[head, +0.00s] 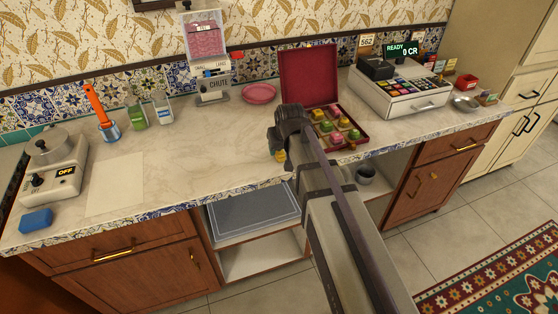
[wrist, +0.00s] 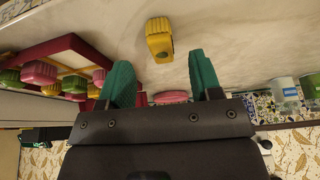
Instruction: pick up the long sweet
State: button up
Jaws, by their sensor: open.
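A yellow, somewhat elongated sweet (wrist: 160,40) lies alone on the counter, just beyond and between my fingertips in the wrist view; its end facing the camera has a darker, greenish mark.
A pink plate (head: 259,93) and a chute dispenser (head: 207,55) stand behind. A cash register (head: 400,90) is right of the box. A hot plate (head: 55,165) and blue sponge (head: 36,220) are far left.

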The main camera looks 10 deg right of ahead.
aim_at(280, 152)
jog(key=b+x, duration=0.5)
jog(key=shift+w+f, duration=0.1)
jog(key=c, duration=1)
jog(key=shift+r+p, duration=0.3)
jog(key=shift+p, duration=0.05)
notch_tip(280, 152, up, 10)
jog(key=p, duration=1)
